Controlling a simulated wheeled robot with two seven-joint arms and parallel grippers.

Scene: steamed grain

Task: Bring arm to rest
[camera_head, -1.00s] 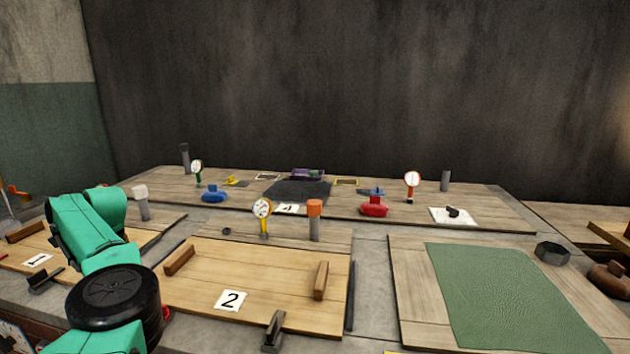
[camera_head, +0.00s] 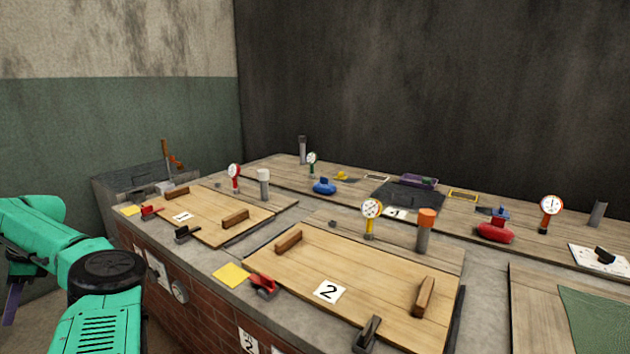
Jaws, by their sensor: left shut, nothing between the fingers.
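My left arm, in teal with a black round joint, comes in at the lower left of the head view. A dark tip at the far left edge looks like my left gripper (camera_head: 14,302), pointing down. It is shut and holds nothing. It hangs left of the counter's brick front, apart from the worktops. Most of the gripper is hidden behind the arm or small in the picture. My right gripper is not in view.
The counter bears wooden lid number 1 (camera_head: 205,217) and lid number 2 (camera_head: 380,290), with handles, gauges and levers. A yellow note (camera_head: 231,275) lies near the front edge. A red valve (camera_head: 495,233) and blue valve (camera_head: 324,187) stand behind. Room at the left is free.

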